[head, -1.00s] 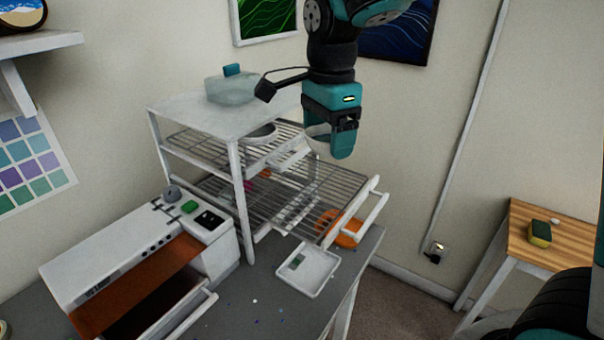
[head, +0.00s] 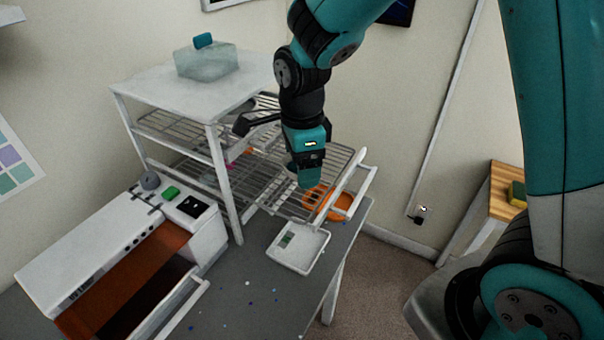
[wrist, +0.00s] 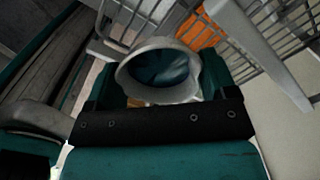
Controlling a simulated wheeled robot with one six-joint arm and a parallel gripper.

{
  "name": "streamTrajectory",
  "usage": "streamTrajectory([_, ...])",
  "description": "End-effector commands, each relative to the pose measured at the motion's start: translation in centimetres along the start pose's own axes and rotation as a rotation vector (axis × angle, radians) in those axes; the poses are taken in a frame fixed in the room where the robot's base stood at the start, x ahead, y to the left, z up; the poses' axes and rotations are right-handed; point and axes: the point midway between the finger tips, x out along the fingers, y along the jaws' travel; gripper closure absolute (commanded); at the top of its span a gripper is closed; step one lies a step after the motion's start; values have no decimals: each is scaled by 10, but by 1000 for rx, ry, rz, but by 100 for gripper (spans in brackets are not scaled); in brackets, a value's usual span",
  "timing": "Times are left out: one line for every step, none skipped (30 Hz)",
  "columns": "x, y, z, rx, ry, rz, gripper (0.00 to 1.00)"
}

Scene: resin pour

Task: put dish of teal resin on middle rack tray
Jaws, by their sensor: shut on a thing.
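My gripper (head: 304,180) is shut on a small pale round dish (wrist: 127,82) with dark teal resin (wrist: 160,66) inside. The dish sits between the fingers in the wrist view, with its opening visible. In the head view it is mostly hidden by my gripper. The white rack (head: 222,170) has wire trays at different heights. A wire tray with a white front handle (head: 352,186) is pulled out toward the right, and my gripper is over it. I cannot tell whether the dish touches the wires. Wire bars also show past the dish in the wrist view.
A orange round thing (head: 340,203) lies below the pulled-out tray. A white scale-like tray (head: 298,262) is at the table edge. A white machine (head: 110,245) with an open drawer stands left. A clear box (head: 207,64) tops the rack.

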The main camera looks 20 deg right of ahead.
Motion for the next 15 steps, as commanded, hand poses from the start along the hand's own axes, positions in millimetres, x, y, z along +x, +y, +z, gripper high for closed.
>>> streamTrajectory([3, 0, 0, 0, 1, 2, 46])
streamTrajectory([6, 0, 0, 0, 1, 2, 46])
streamTrajectory([11, 1, 0, 0, 1, 3, 46])
streamTrajectory([16, 1, 0, 0, 2, 4, 46])
streamTrajectory([20, 1, 0, 0, 2, 5, 46])
streamTrajectory([26, 1, 0, 0, 2, 4, 46])
streamTrajectory([31, 1, 0, 0, 2, 5, 46])
streamTrajectory([34, 1, 0, 0, 2, 3, 46])
streamTrajectory([38, 1, 0, 0, 1, 3, 46])
streamTrajectory([40, 1, 0, 0, 1, 3, 46])
streamTrajectory([41, 0, 0, 0, 0, 1, 46])
streamTrajectory([41, 0, 0, 0, 0, 0, 46])
streamTrajectory([41, 0, 0, 0, -1, -1, 46])
streamTrajectory([41, 0, 0, 0, -1, -1, 46])
streamTrajectory([41, 0, 0, 0, -1, -1, 46])
